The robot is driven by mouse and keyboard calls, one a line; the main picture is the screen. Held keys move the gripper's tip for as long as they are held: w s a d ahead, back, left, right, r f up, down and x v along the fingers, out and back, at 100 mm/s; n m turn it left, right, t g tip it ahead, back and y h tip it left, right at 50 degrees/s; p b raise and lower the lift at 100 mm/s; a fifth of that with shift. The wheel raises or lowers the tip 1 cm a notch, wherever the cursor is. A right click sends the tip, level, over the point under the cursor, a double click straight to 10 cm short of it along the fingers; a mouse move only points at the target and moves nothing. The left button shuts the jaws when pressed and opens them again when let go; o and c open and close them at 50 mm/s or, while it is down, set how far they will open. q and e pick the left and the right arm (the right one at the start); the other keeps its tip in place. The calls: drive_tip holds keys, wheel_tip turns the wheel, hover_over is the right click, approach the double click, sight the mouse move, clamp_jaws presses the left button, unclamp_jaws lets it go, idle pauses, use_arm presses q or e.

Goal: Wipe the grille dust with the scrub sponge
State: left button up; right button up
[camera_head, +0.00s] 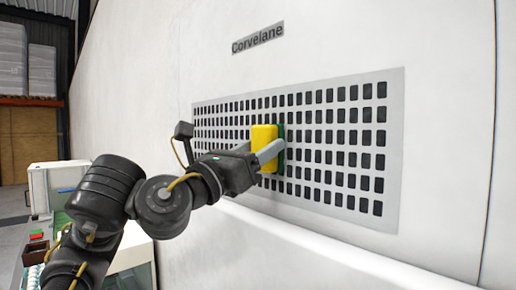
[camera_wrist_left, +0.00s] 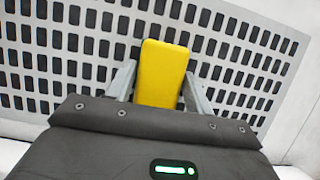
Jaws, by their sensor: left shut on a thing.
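The grille (camera_head: 340,182) is a light grey panel with rows of dark slots, set in a white wall; it also fills the back of the left wrist view (camera_wrist_left: 45,104). No dust on it can be made out. My left gripper (camera_head: 268,152) is shut on the scrub sponge (camera_head: 263,146), which is yellow with a green side facing the grille. The green side is at the grille's surface, near its middle; I cannot tell whether it presses on it. In the left wrist view the yellow sponge (camera_wrist_left: 160,76) sits between both fingers. My right gripper is not in view.
A "Corvelane" label (camera_head: 258,39) is on the wall above the grille. A white ledge (camera_head: 330,248) runs below it. At the lower left are a white machine (camera_head: 55,180) and a brown box with eggs (camera_head: 35,252). Shelving with wrapped stacks (camera_head: 12,58) stands far left.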

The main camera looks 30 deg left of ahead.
use_arm(q)
drive_tip(key=shift+s+a+r, duration=0.15)
drive_tip(key=shift+s, duration=0.5)
drive_tip(key=s+b, duration=0.2)
drive_tip(key=s+a+b, duration=0.1)
drive_tip(key=shift+s+a+f, duration=0.1)
drive_tip(key=shift+s+f, duration=0.15)
drive_tip(key=shift+s, duration=0.15)
drive_tip(key=shift+s+a+r, duration=0.1)
drive_tip(key=shift+s, duration=0.05)
drive_tip(key=shift+s+b, duration=0.15)
drive_tip(key=shift+b, duration=0.15)
drive_tip(key=s+b, duration=0.1)
drive_tip(key=b, duration=0.1)
drive_tip(key=s+a+b, duration=0.1)
drive_tip(key=shift+s+b, duration=0.35)
drive_tip(key=shift+s, duration=0.05)
